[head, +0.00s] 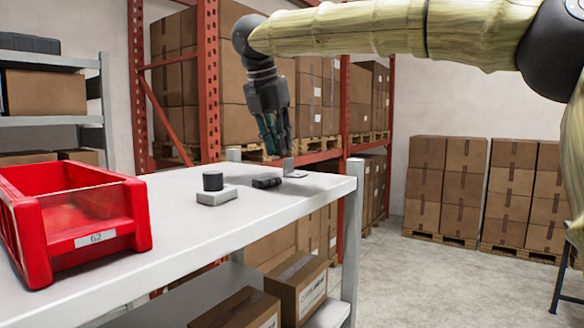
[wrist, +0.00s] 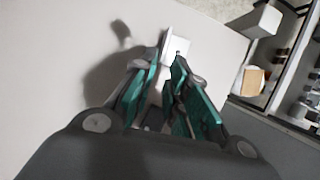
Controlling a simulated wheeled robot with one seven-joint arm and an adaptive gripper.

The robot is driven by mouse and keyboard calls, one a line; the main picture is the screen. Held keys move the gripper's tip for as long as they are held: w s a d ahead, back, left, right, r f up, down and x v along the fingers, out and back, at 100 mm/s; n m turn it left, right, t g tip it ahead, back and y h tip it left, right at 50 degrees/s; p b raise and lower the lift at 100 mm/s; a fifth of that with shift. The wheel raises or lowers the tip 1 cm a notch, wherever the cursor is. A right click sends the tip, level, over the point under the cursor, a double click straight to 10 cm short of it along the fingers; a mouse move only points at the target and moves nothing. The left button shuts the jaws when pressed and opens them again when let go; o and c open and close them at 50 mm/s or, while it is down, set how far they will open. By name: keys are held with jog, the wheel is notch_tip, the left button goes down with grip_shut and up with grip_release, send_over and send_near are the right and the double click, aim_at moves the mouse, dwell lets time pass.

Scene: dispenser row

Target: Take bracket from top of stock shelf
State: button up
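The bracket (head: 291,168) is a small light-grey metal angle piece with an upright plate and a flat foot. It stands on the white top of the stock shelf (head: 180,232), near the far right end. My gripper (head: 280,150) points down just above it.
A red bin (head: 98,238) labelled 62 stands at the left of the shelf top. A grey block (head: 216,196) carries a black cylinder (head: 212,181). A dark low shape (head: 267,182) lies left of the bracket. Cartons (head: 298,285) sit on the lower shelf.

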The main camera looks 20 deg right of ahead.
aim_at(285, 161)
jog(key=shift+w+d+f+p, duration=0.35)
jog(key=shift+d+f+p, duration=0.15)
jog(key=shift+f+p, duration=0.35)
jog(key=shift+p+x, duration=1)
jog(key=shift+x, duration=0.8)
grip_shut()
